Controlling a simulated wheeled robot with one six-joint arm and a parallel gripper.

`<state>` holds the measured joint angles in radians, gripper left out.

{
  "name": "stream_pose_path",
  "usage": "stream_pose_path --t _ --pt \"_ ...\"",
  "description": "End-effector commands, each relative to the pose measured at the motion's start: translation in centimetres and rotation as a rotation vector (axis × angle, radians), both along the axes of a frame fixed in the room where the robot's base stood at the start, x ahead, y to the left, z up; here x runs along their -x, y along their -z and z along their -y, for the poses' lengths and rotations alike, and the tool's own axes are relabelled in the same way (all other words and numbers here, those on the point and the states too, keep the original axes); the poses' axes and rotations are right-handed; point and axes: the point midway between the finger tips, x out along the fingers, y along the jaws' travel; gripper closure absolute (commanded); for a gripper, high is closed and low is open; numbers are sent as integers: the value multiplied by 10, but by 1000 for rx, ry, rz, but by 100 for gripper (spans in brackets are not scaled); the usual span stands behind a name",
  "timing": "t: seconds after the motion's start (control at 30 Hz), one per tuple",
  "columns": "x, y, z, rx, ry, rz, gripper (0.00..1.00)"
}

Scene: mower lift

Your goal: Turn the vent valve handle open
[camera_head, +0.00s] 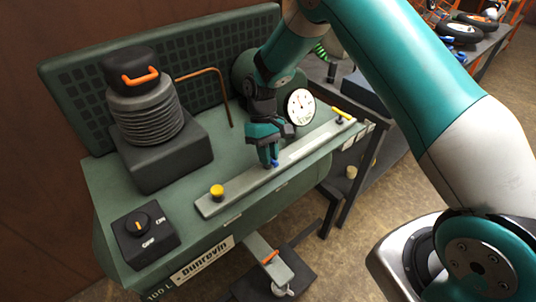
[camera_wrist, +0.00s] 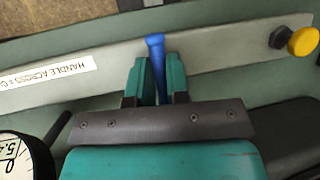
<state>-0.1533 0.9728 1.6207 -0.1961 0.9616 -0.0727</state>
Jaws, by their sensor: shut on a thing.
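The blue valve handle (camera_wrist: 155,45) stands between my two gripper fingers in the wrist view, and its free end points across the long grey strip (camera_wrist: 215,52). In the head view only a small blue bit of the handle (camera_head: 275,163) shows at my fingertips, near the middle of the strip; the rest is hidden. My gripper (camera_head: 269,160) is shut on the handle, its teal fingers (camera_wrist: 156,80) on either side of it. A white label (camera_wrist: 48,80) beside it reads "HANDLE ACROSS" and is partly cut off.
A yellow knob (camera_head: 217,191) sits at the strip's near end and a yellow lever (camera_head: 342,112) at its far end.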

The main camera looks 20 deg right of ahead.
Motion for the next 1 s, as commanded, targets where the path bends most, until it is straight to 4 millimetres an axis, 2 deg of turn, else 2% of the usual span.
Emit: stream_pose_path --t 0.37,0.4,0.5,0.83,1.0 --pt "0 -1 -3 -7 -12 3 100" --pt "0 -1 -3 -7 -12 3 79" --pt "0 -1 -2 -5 -10 2 60" --pt "-2 -3 0 -3 -5 2 60" --pt "-12 -23 1 -3 -4 5 60"
